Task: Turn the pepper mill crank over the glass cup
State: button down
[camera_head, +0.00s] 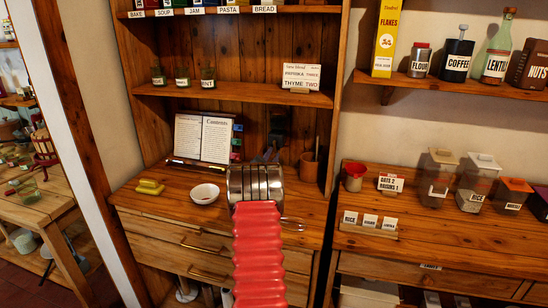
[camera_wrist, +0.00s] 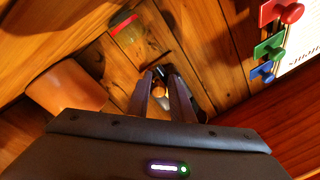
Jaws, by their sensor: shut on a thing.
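My gripper (camera_head: 268,156) reaches to the back of the wooden cabinet and is small and dark in the head view. In the wrist view its fingers (camera_wrist: 166,84) are closed around a small tan knob (camera_wrist: 159,90), apparently the pepper mill crank's knob. A dark shape (camera_head: 279,124) on the back wall above my gripper seems to be the pepper mill; its details are too dark to tell. A greenish glass (camera_wrist: 124,28) with red in it, likely the glass cup, shows beyond the fingertips in the wrist view. My arm hides the glass in the head view.
An open book (camera_head: 203,138) with coloured tabs stands left of my gripper. A wooden pot (camera_head: 309,166) with a utensil stands right. A white bowl (camera_head: 205,193) and a yellow item (camera_head: 149,187) sit on the counter. A shelf (camera_head: 230,93) spans above.

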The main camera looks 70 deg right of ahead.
jog(key=shift+s+d+r+m, duration=0.1)
jog(key=shift+s+r+m, duration=0.05)
jog(key=shift+r+m, duration=0.25)
jog(key=c, duration=1.9)
grip_release()
jog(key=shift+s, duration=0.1)
jog(key=shift+o, duration=1.3)
jog(key=shift+f, duration=0.2)
jog(key=shift+w, duration=0.2)
jog(key=shift+a+f, duration=0.1)
jog(key=shift+a, duration=0.15)
jog(key=v, duration=0.7)
jog(key=shift+s, duration=0.15)
